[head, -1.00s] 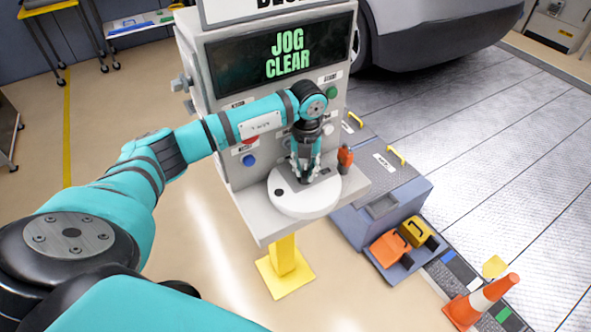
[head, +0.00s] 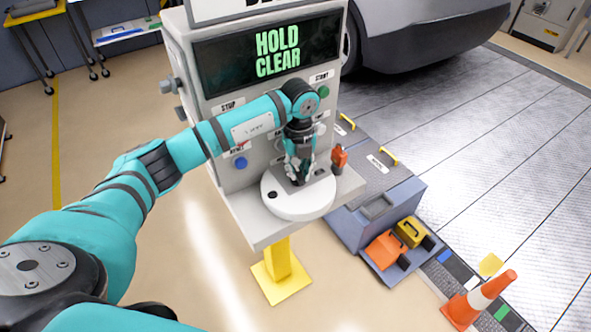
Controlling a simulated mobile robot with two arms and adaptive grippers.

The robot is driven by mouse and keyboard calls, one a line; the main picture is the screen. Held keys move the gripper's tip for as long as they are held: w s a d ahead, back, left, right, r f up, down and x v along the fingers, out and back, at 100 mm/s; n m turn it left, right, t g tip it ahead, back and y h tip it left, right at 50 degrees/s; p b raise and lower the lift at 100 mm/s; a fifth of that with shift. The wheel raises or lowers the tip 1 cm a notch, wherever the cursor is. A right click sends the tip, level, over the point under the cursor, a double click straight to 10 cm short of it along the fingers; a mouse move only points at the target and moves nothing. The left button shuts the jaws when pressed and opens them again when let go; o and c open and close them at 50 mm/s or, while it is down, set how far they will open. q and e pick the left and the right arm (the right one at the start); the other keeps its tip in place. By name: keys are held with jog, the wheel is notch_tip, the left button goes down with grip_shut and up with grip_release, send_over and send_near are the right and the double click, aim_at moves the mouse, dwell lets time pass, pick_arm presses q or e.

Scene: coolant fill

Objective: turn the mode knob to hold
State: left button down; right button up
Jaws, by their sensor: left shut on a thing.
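The control stand's screen (head: 268,53) reads HOLD CLEAR in green. A round white plate (head: 300,205) sits on the stand's grey shelf (head: 252,229). My left gripper (head: 299,179) reaches down over the back of this plate, its fingers shut on the mode knob. The fingers cover most of the knob, so its pointer and marks cannot be read. My right gripper is not in view.
A blue button (head: 241,163) and a green button (head: 323,91) are on the stand's face. An orange-red item (head: 338,158) stands right of my gripper. A blue-grey box (head: 375,225) and a traffic cone (head: 480,298) are at the right.

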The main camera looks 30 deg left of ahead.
pick_arm(q)
jog(key=c, duration=1.3)
grip_release()
jog(key=shift+r, duration=3.8)
